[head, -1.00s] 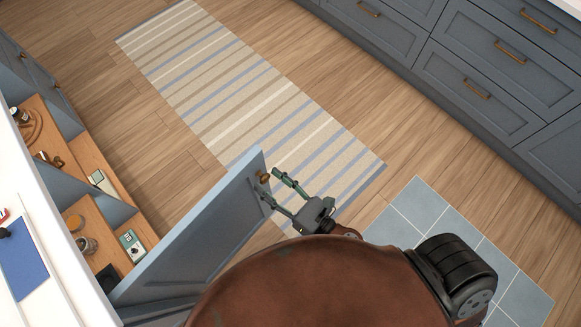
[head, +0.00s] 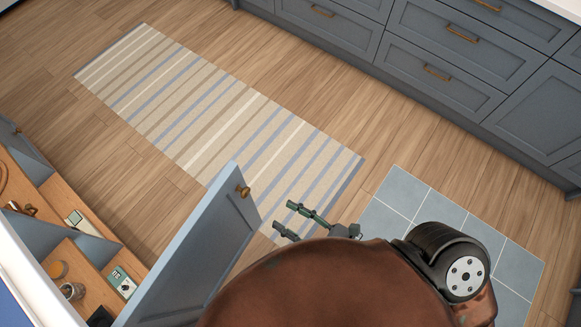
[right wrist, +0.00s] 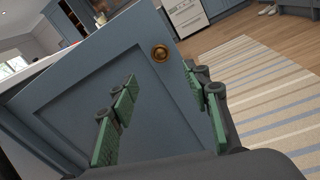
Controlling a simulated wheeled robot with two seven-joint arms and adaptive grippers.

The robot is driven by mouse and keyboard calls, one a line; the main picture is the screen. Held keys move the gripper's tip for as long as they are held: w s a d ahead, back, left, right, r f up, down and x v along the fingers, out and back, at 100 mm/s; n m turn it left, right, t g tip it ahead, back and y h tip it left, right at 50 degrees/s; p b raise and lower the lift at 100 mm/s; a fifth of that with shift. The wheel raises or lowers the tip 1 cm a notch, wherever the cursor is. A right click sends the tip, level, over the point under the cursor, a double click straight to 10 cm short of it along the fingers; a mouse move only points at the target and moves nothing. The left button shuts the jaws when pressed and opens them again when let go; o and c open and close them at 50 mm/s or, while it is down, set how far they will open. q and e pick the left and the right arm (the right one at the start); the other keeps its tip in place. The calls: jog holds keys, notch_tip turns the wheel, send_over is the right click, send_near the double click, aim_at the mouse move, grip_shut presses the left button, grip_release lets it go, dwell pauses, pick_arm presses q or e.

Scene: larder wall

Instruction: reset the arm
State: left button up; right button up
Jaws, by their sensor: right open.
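My right gripper (head: 295,220) is open and empty, with its two green-padded fingers apart. In the head view it is just right of an open blue-grey cabinet door (head: 205,250) and apart from the door's brass knob (head: 243,190). In the right wrist view the gripper (right wrist: 165,110) faces the panelled door (right wrist: 85,95), and the knob (right wrist: 160,53) shows beyond and between the fingers. My arm's brown link hides the lower middle of the head view. My left gripper is not in view.
The open cabinet's wooden shelves (head: 60,210) hold a jar (head: 72,290), a green box (head: 122,282) and other small items. A striped rug (head: 215,110) lies on the clear wooden floor. Blue drawers (head: 440,80) line the far side. Grey-blue tiles (head: 400,200) lie at right.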

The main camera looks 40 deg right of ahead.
jog(key=shift+s+d, duration=0.1)
jog(key=shift+s, duration=0.05)
dwell(0.5)
